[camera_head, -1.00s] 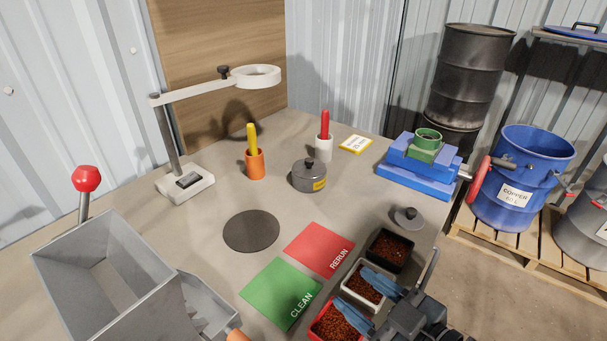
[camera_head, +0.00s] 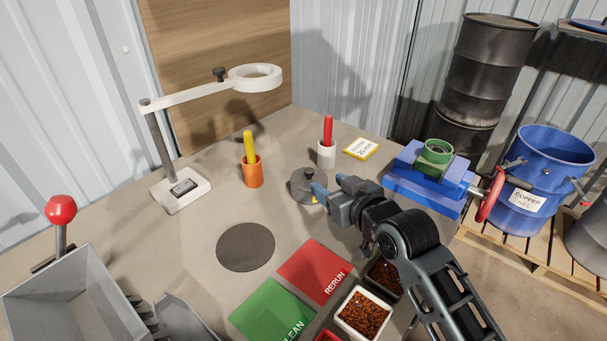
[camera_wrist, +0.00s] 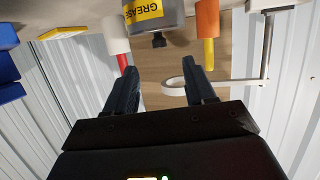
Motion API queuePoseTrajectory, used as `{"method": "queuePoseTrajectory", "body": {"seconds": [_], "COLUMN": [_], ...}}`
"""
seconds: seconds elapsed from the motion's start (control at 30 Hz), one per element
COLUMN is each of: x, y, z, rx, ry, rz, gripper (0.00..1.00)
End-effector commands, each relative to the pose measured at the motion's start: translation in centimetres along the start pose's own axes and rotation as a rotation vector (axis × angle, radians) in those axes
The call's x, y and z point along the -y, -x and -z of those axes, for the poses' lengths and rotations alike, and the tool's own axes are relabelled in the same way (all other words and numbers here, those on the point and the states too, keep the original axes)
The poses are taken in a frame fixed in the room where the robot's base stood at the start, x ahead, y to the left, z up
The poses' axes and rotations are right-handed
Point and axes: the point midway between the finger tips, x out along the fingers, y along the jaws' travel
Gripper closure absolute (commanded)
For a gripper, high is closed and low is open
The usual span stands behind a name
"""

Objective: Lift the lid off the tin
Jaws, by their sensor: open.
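The tin (camera_head: 301,194) is a short grey can with a yellow label, upright on the bench. Its dark grey lid (camera_head: 306,176) is on top, with a small black knob (camera_head: 308,171). The wrist view is upside down and shows the tin (camera_wrist: 174,16) at top centre, its label reading GREASE, the knob (camera_wrist: 159,40) hanging below. My gripper (camera_head: 320,193) is at the tin's right side, partly covering it. In the wrist view my gripper (camera_wrist: 162,72) is open and empty, one finger either side of the knob's line; contact cannot be told.
An orange cup (camera_head: 253,172) with a yellow handle and a white cup (camera_head: 326,154) with a red handle stand near the tin. A magnifier stand (camera_head: 181,190) is left, a blue vise (camera_head: 425,187) right. A dark round mat (camera_head: 245,247) lies in front. Trays of granules sit below my arm.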

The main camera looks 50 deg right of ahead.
Motion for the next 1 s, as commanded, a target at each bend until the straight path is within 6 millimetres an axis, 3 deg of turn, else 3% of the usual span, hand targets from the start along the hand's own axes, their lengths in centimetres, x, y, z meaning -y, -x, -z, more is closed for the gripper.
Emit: {"method": "queuePoseTrajectory", "body": {"seconds": [0.63,0.93,1.0], "x": [-0.2,-0.2,-0.2], "y": [-7.3,-7.9,-7.9], "z": [0.1,-0.1,-0.1], "rx": [0.003,0.003,0.003], "ry": [-0.013,-0.011,-0.011], "rz": [0.003,0.003,0.003], "gripper": [0.46,0.46,0.50]}}
